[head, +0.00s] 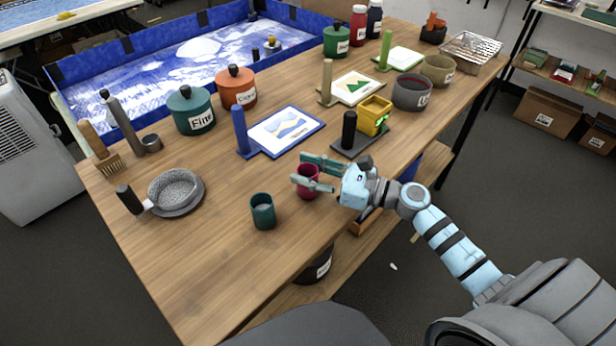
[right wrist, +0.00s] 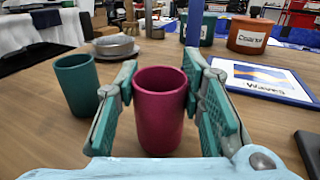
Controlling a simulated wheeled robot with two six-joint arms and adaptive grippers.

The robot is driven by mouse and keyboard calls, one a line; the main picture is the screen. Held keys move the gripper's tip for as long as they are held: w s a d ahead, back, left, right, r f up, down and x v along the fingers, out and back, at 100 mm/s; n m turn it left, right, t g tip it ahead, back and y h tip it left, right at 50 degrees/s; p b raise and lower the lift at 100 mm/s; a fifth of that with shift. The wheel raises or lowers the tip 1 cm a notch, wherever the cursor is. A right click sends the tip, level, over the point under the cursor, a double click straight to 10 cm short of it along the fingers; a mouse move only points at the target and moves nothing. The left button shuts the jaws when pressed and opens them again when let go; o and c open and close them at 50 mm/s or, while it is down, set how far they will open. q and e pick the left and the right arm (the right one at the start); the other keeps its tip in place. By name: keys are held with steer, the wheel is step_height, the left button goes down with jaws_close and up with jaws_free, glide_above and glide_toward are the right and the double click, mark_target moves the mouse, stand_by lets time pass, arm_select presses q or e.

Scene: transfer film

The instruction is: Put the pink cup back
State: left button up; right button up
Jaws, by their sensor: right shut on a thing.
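The pink cup (head: 308,186) is upright near the front edge of the table, beside the teal cup (head: 262,213). My right gripper (head: 300,169) has come in from the right and is shut on the pink cup, one finger on each side. In the right wrist view the pink cup (right wrist: 159,112) stands between the two teal finger pads, its rim and front wall in sight. I cannot tell whether its base touches the table. The teal cup (right wrist: 77,86) is apart from it on the left. My left gripper is not in view.
The blue-framed "Waves" card (head: 286,129) lies behind the pink cup, with a black-handled stand (head: 348,130) to its right. A grey sieve or pan (head: 173,190) stands at the left. Lidded pots (head: 191,112) stand further back. Bare wood lies left of the teal cup.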

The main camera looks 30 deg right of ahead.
steer(key=shift+f, duration=0.25)
steer(key=shift+w, duration=0.2)
steer(key=shift+f, duration=0.2)
steer(key=o, duration=1.1)
steer(key=shift+o, duration=0.2)
steer(key=shift+s+r, duration=0.1)
